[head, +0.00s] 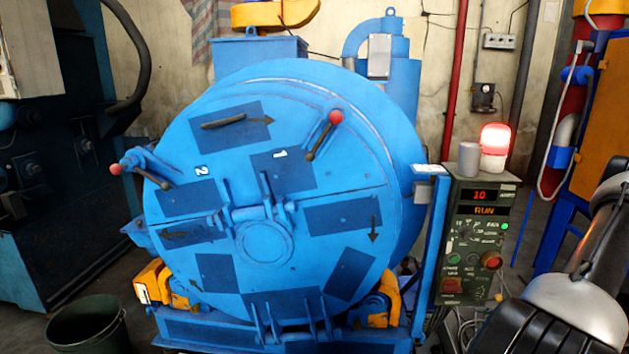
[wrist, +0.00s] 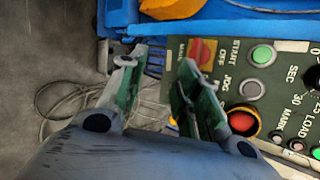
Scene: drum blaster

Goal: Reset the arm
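My gripper (wrist: 161,62) shows in the wrist view with its two green-padded fingers apart and nothing between them. Floor and loose cables show through the gap. The right finger overlaps the edge of the green control panel (wrist: 228,75), close to its buttons; I cannot tell whether it touches. In the head view, my dark and silver arm fills the lower right corner, and my gripper's fingers are not visible there. The control panel (head: 475,245) stands just left of my arm, with "10" and "RUN" lit on its displays.
A big blue drum machine (head: 265,243) with a closed round door and red-knobbed handles fills the middle. A red beacon (head: 495,140) glows above the panel beside a grey cylinder (head: 468,159). A dark bucket (head: 87,325) stands at lower left. An orange and blue frame (head: 590,130) stands at right.

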